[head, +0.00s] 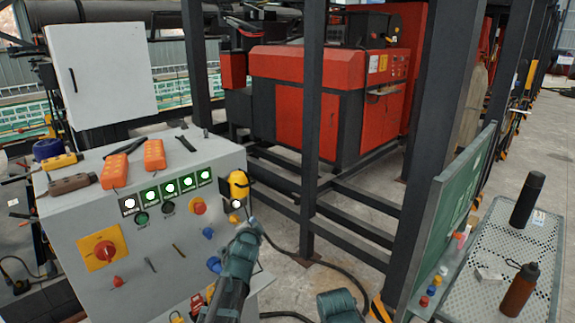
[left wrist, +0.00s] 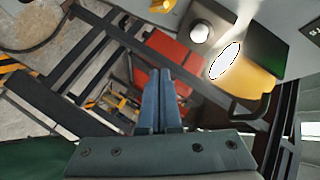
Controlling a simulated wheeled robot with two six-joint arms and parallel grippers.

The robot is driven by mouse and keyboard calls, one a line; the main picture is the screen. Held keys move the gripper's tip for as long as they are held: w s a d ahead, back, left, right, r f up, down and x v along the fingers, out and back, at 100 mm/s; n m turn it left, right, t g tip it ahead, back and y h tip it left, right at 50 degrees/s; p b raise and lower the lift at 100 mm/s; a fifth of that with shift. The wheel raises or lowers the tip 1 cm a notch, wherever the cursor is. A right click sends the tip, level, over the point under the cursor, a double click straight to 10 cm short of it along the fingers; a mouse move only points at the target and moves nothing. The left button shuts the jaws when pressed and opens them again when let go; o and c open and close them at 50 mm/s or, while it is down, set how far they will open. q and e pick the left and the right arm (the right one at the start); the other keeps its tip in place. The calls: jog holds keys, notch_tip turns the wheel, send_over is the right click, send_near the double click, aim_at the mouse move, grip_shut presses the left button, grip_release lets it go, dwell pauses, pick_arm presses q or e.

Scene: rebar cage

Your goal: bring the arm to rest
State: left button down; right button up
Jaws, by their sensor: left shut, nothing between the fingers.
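My left arm comes up from the bottom of the head view. Its gripper (head: 252,226) is in front of the right edge of the grey control cabinet (head: 140,245), just below a yellow device (head: 238,184) at that edge. In the left wrist view the two blue fingers of this gripper (left wrist: 160,76) lie side by side, shut, with nothing between them. The yellow device (left wrist: 247,84) shows at upper right there, apart from the fingers in the picture. The exact gap between gripper and cabinet is hard to tell. My right gripper is not in view.
The cabinet front carries an orange-red rotary switch (head: 104,249), lit buttons and knobs. Orange handsets (head: 154,155) lie on top. Dark steel posts (head: 313,130) stand before a red machine (head: 290,110). At right, a perforated table (head: 480,262) holds a black bottle (head: 527,199) and a brown bottle (head: 519,290).

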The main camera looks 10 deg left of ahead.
pick_arm(q)
jog(key=s+d+f+n+g, duration=0.4)
jog(key=s+d+f+g, duration=0.3)
jog(key=s+d+f, duration=0.45)
jog(key=s+d+f+n+g, duration=0.1)
jog(key=s+g, duration=0.3)
jog(key=s, duration=0.7)
jog(key=s+d+f+n+g, duration=0.1)
jog(key=s+d+f+g, duration=0.2)
jog(key=s, duration=0.8)
jog(key=shift+f+g+h, duration=0.2)
jog(key=shift+g+h, duration=0.2)
